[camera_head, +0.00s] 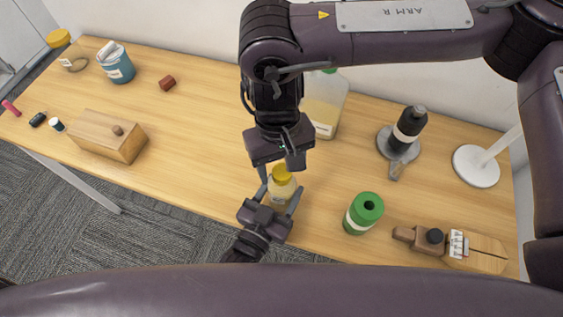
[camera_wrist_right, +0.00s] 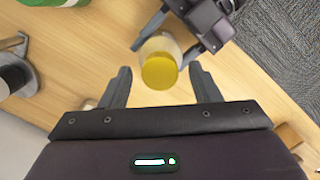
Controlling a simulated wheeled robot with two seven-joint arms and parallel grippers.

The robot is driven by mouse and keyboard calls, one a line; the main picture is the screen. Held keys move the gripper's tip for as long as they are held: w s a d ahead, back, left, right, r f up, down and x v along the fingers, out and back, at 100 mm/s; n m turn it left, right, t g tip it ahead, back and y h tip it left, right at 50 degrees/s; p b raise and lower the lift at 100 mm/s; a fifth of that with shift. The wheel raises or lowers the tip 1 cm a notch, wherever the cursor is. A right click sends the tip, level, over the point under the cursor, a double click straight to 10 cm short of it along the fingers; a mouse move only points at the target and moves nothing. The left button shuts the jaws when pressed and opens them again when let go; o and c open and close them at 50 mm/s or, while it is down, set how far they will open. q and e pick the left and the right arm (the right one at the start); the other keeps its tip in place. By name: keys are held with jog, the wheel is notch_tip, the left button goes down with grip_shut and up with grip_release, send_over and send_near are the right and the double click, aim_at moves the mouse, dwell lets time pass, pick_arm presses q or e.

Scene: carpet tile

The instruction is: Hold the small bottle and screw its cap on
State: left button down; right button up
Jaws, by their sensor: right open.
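The small bottle (camera_head: 281,193) is a pale, clear bottle with a yellow cap (camera_head: 283,173) on top, upright near the table's front edge. The right wrist view shows the bottle (camera_wrist_right: 168,43) and cap (camera_wrist_right: 160,72) from above; how tightly the cap sits I cannot tell. My left gripper (camera_head: 279,197) reaches in from the front with its fingers against both sides of the bottle. My right gripper (camera_head: 279,168) points down from above. Its open fingers stand on either side of the cap, with gaps, in the right wrist view (camera_wrist_right: 160,80).
A green cylinder (camera_head: 364,212) stands right of the bottle. A large yellowish container (camera_head: 325,105) is behind my right gripper. A dark bottle (camera_head: 408,128) and white stand (camera_head: 477,167) are at right. A wooden box (camera_head: 108,137) and blue bucket (camera_head: 118,66) are at left. Table (camera_head: 195,150) left of the bottle is clear.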

jog(key=shift+r, duration=2.3)
jog(key=shift+c, duration=0.3)
jog(key=n, duration=0.3)
jog(key=r+n, duration=0.1)
jog(key=n, duration=0.2)
jog(key=shift+n, duration=0.3)
jog(key=n, duration=0.4)
jog(key=shift+r+n+t, duration=0.25)
jog(key=shift+n+t, duration=0.15)
jog(key=n, duration=0.6)
jog(key=shift+r+n+y, duration=0.3)
jog(key=shift+r, duration=0.1)
jog(key=n, duration=0.5)
jog(key=shift+s+r+n+t, duration=0.1)
jog(key=shift+r+n+t, duration=0.2)
jog(key=shift+r, duration=0.05)
